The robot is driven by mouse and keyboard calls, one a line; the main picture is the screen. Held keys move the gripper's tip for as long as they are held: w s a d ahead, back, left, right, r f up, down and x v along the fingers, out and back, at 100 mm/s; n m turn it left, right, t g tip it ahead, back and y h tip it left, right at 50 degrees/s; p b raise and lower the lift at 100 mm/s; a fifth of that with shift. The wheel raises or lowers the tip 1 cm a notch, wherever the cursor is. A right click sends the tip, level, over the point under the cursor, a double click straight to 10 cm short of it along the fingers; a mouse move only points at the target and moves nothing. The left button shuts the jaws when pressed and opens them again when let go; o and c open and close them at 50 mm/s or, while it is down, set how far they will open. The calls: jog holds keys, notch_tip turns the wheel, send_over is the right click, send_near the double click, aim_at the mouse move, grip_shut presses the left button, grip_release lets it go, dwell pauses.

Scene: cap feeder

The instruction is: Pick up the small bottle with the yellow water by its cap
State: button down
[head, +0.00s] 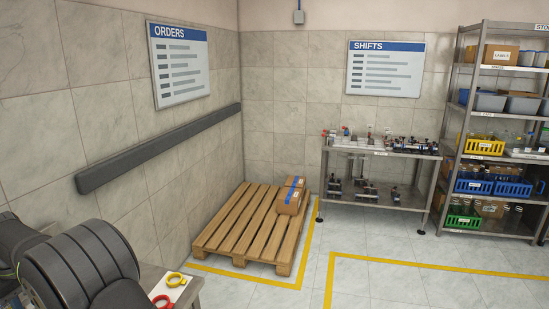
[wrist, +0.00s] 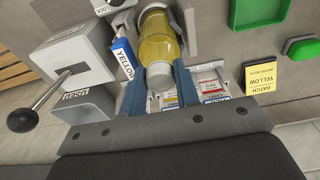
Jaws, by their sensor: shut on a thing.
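In the wrist view, the small bottle with yellow water (wrist: 157,36) lies beyond my gripper, its neck end pointing toward me. My gripper (wrist: 160,79) has its two blue fingers on either side of the pale cap (wrist: 159,74) and is shut on it. The fingers hide part of the cap's sides. The head view shows neither the bottle nor my gripper.
In the wrist view, a blue YELLOW tag (wrist: 122,57) is close left of the bottle. A grey lever box (wrist: 75,62) stands farther left. Small labelled compartments (wrist: 211,88) are beside the fingers. A green tray (wrist: 254,38) and a yellow BATCH note (wrist: 261,82) are right.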

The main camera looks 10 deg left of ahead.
jog(key=shift+r, duration=4.55)
